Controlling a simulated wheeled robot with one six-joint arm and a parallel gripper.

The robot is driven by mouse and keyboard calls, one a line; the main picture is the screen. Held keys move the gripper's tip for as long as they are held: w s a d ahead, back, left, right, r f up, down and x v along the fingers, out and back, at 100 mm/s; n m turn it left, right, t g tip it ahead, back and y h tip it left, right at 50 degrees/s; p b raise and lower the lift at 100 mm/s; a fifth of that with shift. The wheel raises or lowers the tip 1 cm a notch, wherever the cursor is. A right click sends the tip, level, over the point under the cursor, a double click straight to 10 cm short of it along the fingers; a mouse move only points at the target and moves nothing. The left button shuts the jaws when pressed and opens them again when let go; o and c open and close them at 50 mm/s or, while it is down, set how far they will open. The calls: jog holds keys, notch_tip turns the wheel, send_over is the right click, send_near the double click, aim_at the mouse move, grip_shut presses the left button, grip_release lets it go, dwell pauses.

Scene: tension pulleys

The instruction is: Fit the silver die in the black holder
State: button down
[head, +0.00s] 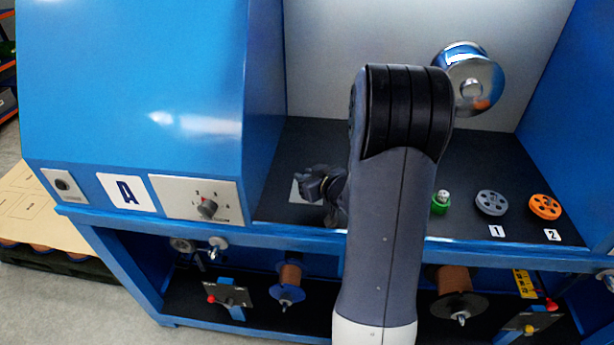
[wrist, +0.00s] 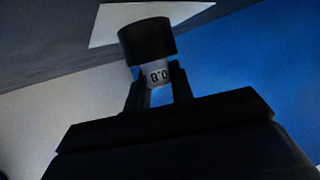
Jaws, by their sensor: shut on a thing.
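In the wrist view the silver die (wrist: 158,76), marked 0.8, sits between the two fingers of my gripper (wrist: 156,82). My gripper is shut on it. The black holder (wrist: 147,38), a short dark cylinder, is directly beyond the die and meets or overlaps its far end. I cannot tell how far the die is inside it. In the head view my gripper (head: 322,186) is low over the dark shelf, left of my arm. The die and holder cannot be made out separately there.
A pale plate (wrist: 118,22) lies behind the holder. On the shelf right of my arm are a green part (head: 440,203), a grey pulley (head: 491,203) and an orange pulley (head: 545,207). A shiny silver wheel (head: 470,80) is on the back wall. Blue housing (head: 150,90) stands left.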

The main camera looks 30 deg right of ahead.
jog(key=c, duration=1.1)
grip_release()
jog(key=shift+c, duration=0.2)
jog(key=shift+f, duration=0.1)
jog(key=v, duration=1.1)
jog(key=shift+w+p, duration=0.1)
jog(key=shift+p, duration=0.3)
jog(key=shift+w, duration=0.1)
jog(key=x, duration=1)
jog(key=shift+w+f+b, duration=0.2)
jog(key=shift+w+b, duration=0.05)
jog(key=shift+b, duration=0.15)
jog(key=shift+r, duration=0.25)
